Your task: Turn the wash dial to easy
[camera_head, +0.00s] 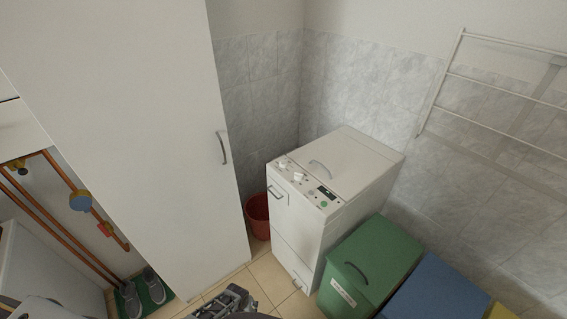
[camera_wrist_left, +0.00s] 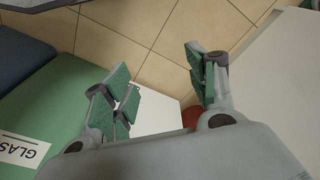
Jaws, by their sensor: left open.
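The white top-loading washing machine (camera_head: 335,185) stands against the tiled wall in the middle of the head view. Its control panel, along the front edge of the top, carries two pale round dials, one further left (camera_head: 283,163) and one nearer the middle (camera_head: 299,176). The lettering around them is too small to read. A small dark display (camera_head: 326,191) is to their right. My left gripper (camera_wrist_left: 162,82) is open and empty in its wrist view, its green-padded fingers spread apart above the tiled floor. It touches no dial. My right gripper is not seen.
A green bin (camera_head: 385,250) and a blue bin (camera_head: 437,290) stand right of the machine. A red bucket (camera_head: 259,214) sits between it and the tall white cabinet (camera_head: 150,130). A drying rack (camera_head: 500,95) hangs on the wall. Floor shows at front left.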

